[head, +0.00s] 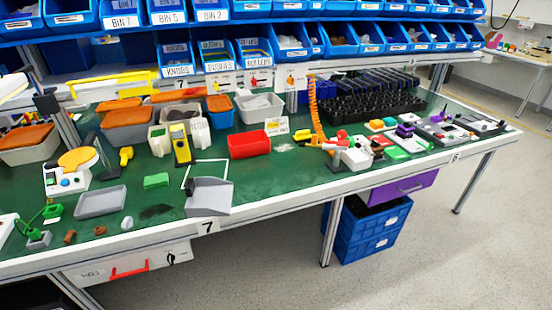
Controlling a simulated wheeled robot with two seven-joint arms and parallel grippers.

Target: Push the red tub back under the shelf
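The red tub (249,146) stands upright on the green mat of the workbench, near the middle of the head view. It looks empty. It sits forward of the blue-bin shelf (345,57), which runs along the back above the bench. A white bin (259,108) stands behind the tub, and a small white and yellow card (277,126) stands at its back right. Neither of my grippers is in view.
A grey scoop (209,196) lies in front and left of the tub, beside white corner lines on the mat. A yellow tester (181,145) stands to the left. An orange-armed device (316,112) stands to the right. The mat just before the tub is clear.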

